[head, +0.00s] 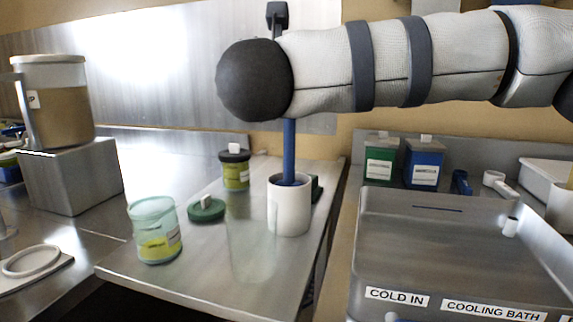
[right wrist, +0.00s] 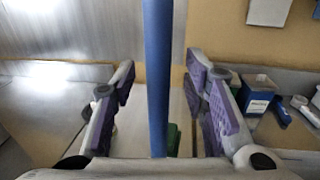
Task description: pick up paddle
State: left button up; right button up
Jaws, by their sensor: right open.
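The paddle (head: 289,150) is a blue shaft standing nearly upright in a white cup (head: 289,215) on the steel bench. My right arm passes in front of its upper part in the head view. In the right wrist view the blue paddle shaft (right wrist: 157,60) runs vertically between the purple-padded fingers of my right gripper (right wrist: 160,90). The fingers are open, with a gap on both sides of the shaft. The gripper is hidden behind my arm in the head view. My left gripper is not in view.
A glass jar (head: 155,235), green lid (head: 206,211) and dark-lidded jar (head: 235,172) stand left of the cup. A steel basin (head: 450,250) is at right, with green (head: 380,158) and blue (head: 424,163) boxes behind. A large pitcher (head: 58,110) stands on a block at left.

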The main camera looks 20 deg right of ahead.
jog(key=shift+w+f, duration=0.1)
jog(key=shift+w, duration=0.2)
grip_shut()
